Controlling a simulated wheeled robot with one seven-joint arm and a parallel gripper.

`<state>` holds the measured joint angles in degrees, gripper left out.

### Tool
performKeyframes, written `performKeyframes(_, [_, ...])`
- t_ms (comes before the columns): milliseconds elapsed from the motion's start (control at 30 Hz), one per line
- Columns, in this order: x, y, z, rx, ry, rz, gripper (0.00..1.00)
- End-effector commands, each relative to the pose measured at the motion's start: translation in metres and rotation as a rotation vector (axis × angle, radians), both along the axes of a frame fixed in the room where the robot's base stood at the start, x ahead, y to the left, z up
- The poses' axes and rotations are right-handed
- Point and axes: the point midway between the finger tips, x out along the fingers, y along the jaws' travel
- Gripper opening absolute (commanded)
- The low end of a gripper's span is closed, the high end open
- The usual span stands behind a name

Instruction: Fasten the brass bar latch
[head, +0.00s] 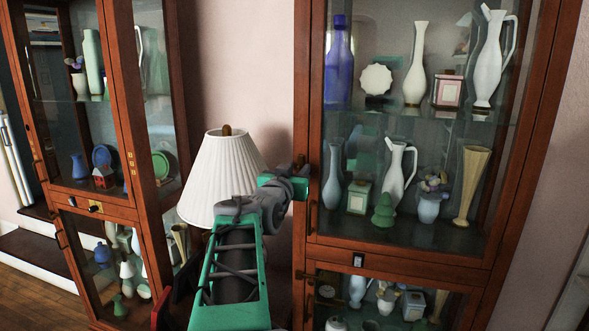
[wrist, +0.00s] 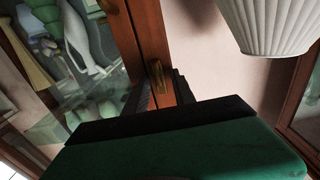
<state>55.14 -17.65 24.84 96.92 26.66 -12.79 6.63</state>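In the wrist view, a small elongated brass fitting (wrist: 158,76) sits on the wooden door stile of the right cabinet. I cannot tell for sure whether it is the bar latch or a handle. My gripper (wrist: 161,91) has its two dark fingers apart, one on each side of the stile, with the fitting between them; contact is unclear. In the head view my gripper (head: 301,180) is at the left edge of the right cabinet (head: 420,250), and its fingertips are partly hidden. A small dark latch-like fitting (head: 358,260) is on the rail below the upper glass door.
A white pleated lampshade (head: 222,178) stands close to the left of my arm. The left cabinet (head: 120,110) has a dark knob fitting (head: 96,208) on its rail. Glass doors front shelves of vases and pitchers. Pink wall (head: 245,70) shows between the cabinets.

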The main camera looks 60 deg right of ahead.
Motion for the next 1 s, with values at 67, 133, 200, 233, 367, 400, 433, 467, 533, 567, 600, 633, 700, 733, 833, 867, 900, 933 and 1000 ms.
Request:
performKeyframes(67, [0.0002,-0.0025,-0.0002,0.000,0.000,0.000,0.31])
performKeyframes(133, [0.0004,-0.0025,-0.0004,0.000,0.000,0.000,0.31])
performKeyframes(200, [0.0005,-0.0023,-0.0004,0.000,0.000,0.000,0.31])
performKeyframes(233, [0.0004,-0.0022,-0.0005,0.000,0.000,0.001,0.31])
performKeyframes(367, [0.0005,-0.0019,-0.0006,0.001,0.000,0.001,0.21])
performKeyframes(400, [0.0006,-0.0019,-0.0005,0.001,0.000,0.001,0.18])
performKeyframes(433, [0.0006,-0.0019,-0.0006,0.001,0.000,0.001,0.15])
performKeyframes(467, [0.0006,-0.0019,-0.0006,0.001,0.000,0.001,0.13])
performKeyframes(533, [0.0008,-0.0018,-0.0006,0.001,0.000,0.001,0.07])
performKeyframes(567, [0.0009,-0.0018,-0.0006,0.001,0.000,0.002,0.05])
performKeyframes(600, [0.0011,-0.0017,-0.0006,0.001,0.000,0.002,0.01])
performKeyframes(633, [0.0013,-0.0016,-0.0005,0.001,0.000,0.002,0.00])
performKeyframes(700, [0.0014,-0.0015,-0.0005,0.001,0.000,0.003,0.00])
performKeyframes(733, [0.0016,-0.0015,-0.0005,0.001,0.000,0.003,0.00])
performKeyframes(833, [0.0019,-0.0013,-0.0005,0.001,0.000,0.004,0.00])
performKeyframes(867, [0.0020,-0.0013,-0.0005,0.001,0.000,0.004,0.00])
performKeyframes(900, [0.0021,-0.0013,-0.0005,0.001,0.000,0.004,0.00])
performKeyframes(933, [0.0022,-0.0013,-0.0005,0.001,0.000,0.004,0.00])
performKeyframes(1000, [0.0024,-0.0011,-0.0006,0.001,-0.001,0.005,0.00])
